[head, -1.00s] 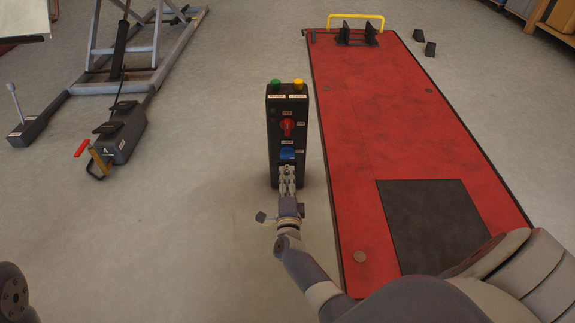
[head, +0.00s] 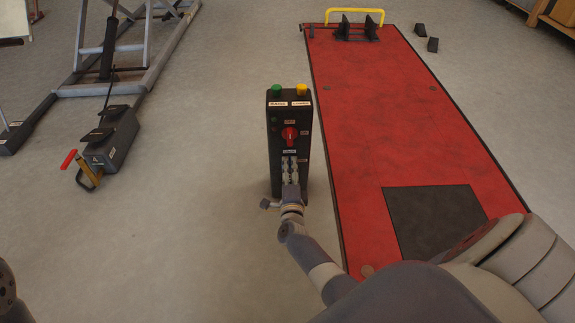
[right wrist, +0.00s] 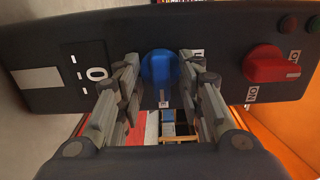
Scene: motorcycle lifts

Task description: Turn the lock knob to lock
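The lock knob appears to be the blue knob (right wrist: 160,67) on the face of a dark control box (head: 274,150). Its small labels are too blurred to read. My right gripper (head: 290,160) is in front of the lower part of the box and hides the blue knob in the head view. In the right wrist view, the right gripper (right wrist: 159,62) is open, with one finger on each side of the blue knob. Narrow gaps seem to show between fingers and knob. My left gripper is not in view.
A red knob (head: 289,133) sits above, with green (head: 276,90) and yellow (head: 301,89) buttons on top. A red lift platform (head: 385,120) lies right of the box. A grey lift frame (head: 145,60) and pedal unit (head: 112,145) stand left. Floor between is clear.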

